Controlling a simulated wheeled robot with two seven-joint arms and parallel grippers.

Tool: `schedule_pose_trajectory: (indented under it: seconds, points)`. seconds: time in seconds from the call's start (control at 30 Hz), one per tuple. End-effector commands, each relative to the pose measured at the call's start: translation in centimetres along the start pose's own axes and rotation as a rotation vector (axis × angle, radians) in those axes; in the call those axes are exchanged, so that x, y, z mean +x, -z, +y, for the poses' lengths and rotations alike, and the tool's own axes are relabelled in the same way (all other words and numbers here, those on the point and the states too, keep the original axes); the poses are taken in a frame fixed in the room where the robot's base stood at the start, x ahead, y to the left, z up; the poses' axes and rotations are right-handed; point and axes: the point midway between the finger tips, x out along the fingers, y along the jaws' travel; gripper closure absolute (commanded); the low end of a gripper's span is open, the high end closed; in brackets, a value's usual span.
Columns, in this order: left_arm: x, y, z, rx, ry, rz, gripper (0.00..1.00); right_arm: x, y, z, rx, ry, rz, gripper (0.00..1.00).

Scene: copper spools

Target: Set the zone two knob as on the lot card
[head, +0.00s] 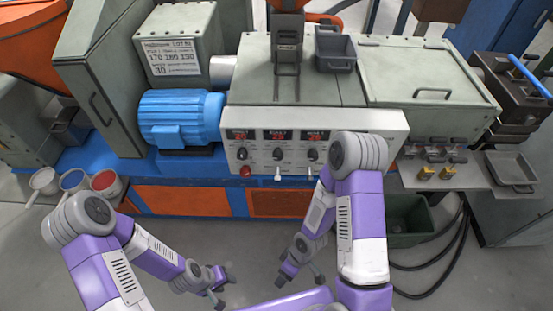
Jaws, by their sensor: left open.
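The control panel (345,123) on the machine's front has three red displays with a black knob under each. The middle knob, zone two (277,154), sits under the middle display (277,135); its pointer direction is too small to read. The lot card (173,57) is on the grey box at upper left; it appears to read 170 180 190, with 30 below. My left gripper (219,287) is open and empty, low in front of the machine and well away from the panel. My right gripper (290,272) hangs low beside it, apart from the panel; its jaws are unclear.
A blue motor (181,119) stands left of the panel. A red button (245,171) and white toggles (278,178) sit below the knobs. Cups (106,183) are at left. A shelf at right holds brass pieces (447,173) and a grey tray (512,168). A green bin (407,222) stands below.

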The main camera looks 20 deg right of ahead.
Motion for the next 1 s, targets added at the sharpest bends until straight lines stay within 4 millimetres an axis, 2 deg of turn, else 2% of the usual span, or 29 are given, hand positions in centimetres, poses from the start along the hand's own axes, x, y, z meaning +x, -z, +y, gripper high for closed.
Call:
schedule_pose_trajectory:
  seconds: [0.03,0.1,0.17,0.2,0.27,0.3,0.37,0.4,0.47,0.5,0.53,0.63,0.73,0.83,0.9,1.0]
  points:
    - [-1.5,-0.1,0.5,0.0,0.0,-0.001,0.57,-0.4,-2.2,-1.6,-0.272,0.051,-0.15,0.37]
    - [-2.4,-0.1,0.9,0.002,-0.001,0.002,0.57,-1.1,-5.3,-1.5,-0.636,0.11,-0.345,0.37]
    - [-3.0,-0.1,1.2,0.002,-0.001,0.002,0.57,-2.3,-7.6,-0.2,-0.941,0.164,-0.521,0.37]
    - [-3.5,-0.1,1.3,0.002,-0.001,0.002,0.57,-3.3,-8.7,1.1,-1.14,0.202,-0.647,0.37]
    - [-4.1,-0.1,1.6,0.002,-0.001,0.002,0.57,-5.3,-9.7,3.6,-1.427,0.265,-0.849,0.37]
    - [-4.5,-0.1,1.7,0.002,-0.001,0.002,0.57,-6.9,-9.7,5.6,-1.608,0.309,-0.995,0.37]
    - [-5.1,-0.2,1.9,0.002,-0.001,0.002,0.57,-9.4,-8.6,8.7,-1.857,0.381,-1.234,0.37]
    - [-5.5,-0.2,2.1,0.002,-0.001,0.002,0.57,-11.2,-7.2,10.6,-2.006,0.434,-1.409,0.37]
    - [-6.1,-0.2,2.3,0.001,-0.001,0.002,0.57,-13.9,-4.0,13.0,-2.192,0.514,-1.697,0.37]
    - [-6.5,-0.2,2.5,0.001,-0.001,0.002,0.57,-15.5,-1.4,14.1,-2.284,0.57,-1.899,0.37]
    - [-6.7,-0.2,2.5,0.001,-0.001,0.002,0.57,-16.6,0.7,14.7,2.293,-0.6,2.022,0.37]
    - [-7.5,-0.3,2.8,0.001,-0.001,0.002,0.57,-19.5,7.9,14.8,1.795,-0.552,1.953,0.37]
    - [-8.0,-0.3,3.0,0.001,-0.001,0.002,0.57,-21.2,13.6,13.2,1.421,-0.51,1.908,0.37]
    - [-8.3,-0.3,3.1,0.001,-0.001,0.002,0.57,-22.0,17.2,11.5,1.178,-0.48,1.883,0.37]
    - [-8.4,-0.3,3.2,0.001,-0.001,0.002,0.57,-22.2,18.6,10.7,1.083,-0.466,1.874,0.37]
    - [-8.3,-0.3,3.1,0.001,-0.001,0.002,0.57,-22.4,19.7,10.6,1.027,-0.458,1.87,0.37]
